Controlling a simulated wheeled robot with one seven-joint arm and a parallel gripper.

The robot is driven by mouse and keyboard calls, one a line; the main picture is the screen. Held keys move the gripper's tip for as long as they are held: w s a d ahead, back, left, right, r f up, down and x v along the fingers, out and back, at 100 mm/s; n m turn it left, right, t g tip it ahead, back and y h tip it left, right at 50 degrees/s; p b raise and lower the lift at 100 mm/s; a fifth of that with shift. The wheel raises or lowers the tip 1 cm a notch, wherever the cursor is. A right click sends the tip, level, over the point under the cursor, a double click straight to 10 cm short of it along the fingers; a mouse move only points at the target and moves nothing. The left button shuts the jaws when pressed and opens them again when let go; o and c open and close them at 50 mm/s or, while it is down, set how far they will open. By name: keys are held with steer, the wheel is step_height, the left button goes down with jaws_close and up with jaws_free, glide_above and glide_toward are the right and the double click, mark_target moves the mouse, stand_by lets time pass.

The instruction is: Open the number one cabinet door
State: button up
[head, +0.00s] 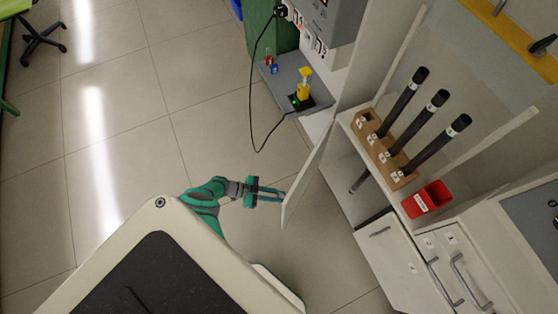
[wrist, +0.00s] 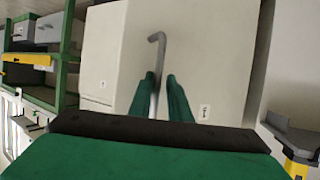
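The white cabinet door (head: 308,172) stands swung well out from the cabinet front in the head view, seen nearly edge-on. In the wrist view the door (wrist: 215,60) fills the middle and bears a small label (wrist: 204,112) that looks like a 1. Its grey bar handle (wrist: 157,50) runs down between my fingers. My gripper (head: 278,193) is at the outer face of the door near its free edge. In the wrist view my gripper (wrist: 161,77) has its fingers apart around the handle, with a gap on the right side. The handle's lower end is hidden.
The cabinet opening (head: 345,180) shows beside the door. Above it are a wooden rack (head: 385,150) with several black rods and a red bin (head: 427,199). A grey shelf (head: 290,80) with a yellow device stands behind.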

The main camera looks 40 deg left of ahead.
steer(key=shift+s, duration=0.1)
steer(key=v, duration=1.1)
steer(key=shift+r, duration=0.1)
